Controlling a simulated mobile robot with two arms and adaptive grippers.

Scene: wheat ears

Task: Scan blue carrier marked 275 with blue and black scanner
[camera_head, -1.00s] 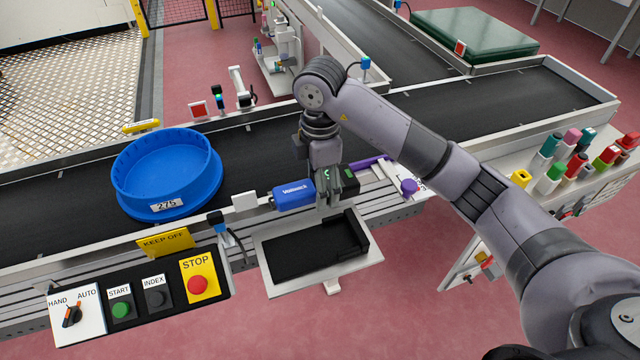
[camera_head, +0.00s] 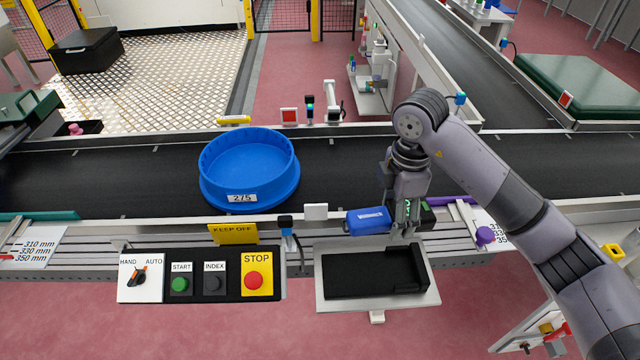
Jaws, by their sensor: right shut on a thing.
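The blue carrier (camera_head: 248,172) is a round, open tub with a white label reading 275 on its front. It sits upright on the dark conveyor, left of the middle. My right gripper (camera_head: 407,232) points down over the conveyor's front edge and is shut on the blue and black scanner (camera_head: 368,221). The scanner's blue end points left, towards the carrier's side, and a dark part shows behind and right of the fingers. The scanner is to the right of the carrier and apart from it. My left gripper is not in view.
A grey-rimmed stand (camera_head: 322,298) with an empty black holder (camera_head: 365,272) is below my right gripper. Left of it is a control panel (camera_head: 234,292) with START, INDEX and STOP buttons. A yellow KEEP OFF sign (camera_head: 233,235) and a small post sensor (camera_head: 286,222) stand before the carrier.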

